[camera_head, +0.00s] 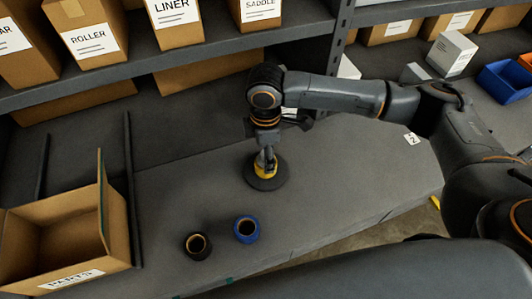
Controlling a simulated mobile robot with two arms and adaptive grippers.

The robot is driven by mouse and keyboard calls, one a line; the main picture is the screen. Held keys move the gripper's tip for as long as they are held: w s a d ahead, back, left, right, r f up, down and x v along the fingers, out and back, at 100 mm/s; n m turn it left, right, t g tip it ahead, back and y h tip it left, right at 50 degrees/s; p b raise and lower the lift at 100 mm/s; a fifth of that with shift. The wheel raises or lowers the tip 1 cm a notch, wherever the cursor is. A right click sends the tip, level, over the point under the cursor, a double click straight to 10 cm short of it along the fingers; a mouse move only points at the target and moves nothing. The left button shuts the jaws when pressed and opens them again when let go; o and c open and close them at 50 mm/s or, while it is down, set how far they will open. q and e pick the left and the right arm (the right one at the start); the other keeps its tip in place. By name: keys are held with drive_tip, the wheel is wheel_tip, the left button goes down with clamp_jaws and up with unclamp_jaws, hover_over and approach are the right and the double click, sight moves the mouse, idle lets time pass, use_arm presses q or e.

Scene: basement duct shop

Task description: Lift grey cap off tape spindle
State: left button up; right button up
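The tape spindle stands on the workbench near the middle, with a dark round base (267,182) and a yellow tape roll (272,173) on it. My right gripper (265,160) points down directly over the spindle, its fingertips at the top of the yellow roll. The grey cap cannot be made out clearly, as the fingers cover the spindle's top. Whether the fingers are shut on it is too small to tell. My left gripper is not in view.
A black tape roll (197,246) and a blue tape roll (246,229) stand near the bench's front edge. An open cardboard PARTS box (60,262) is at the left. Shelves with labelled boxes (90,35) run behind. The bench (350,175) right of the spindle is mostly clear.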

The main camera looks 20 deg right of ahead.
drive_tip(key=c, duration=1)
drive_tip(key=shift+o, duration=0.2)
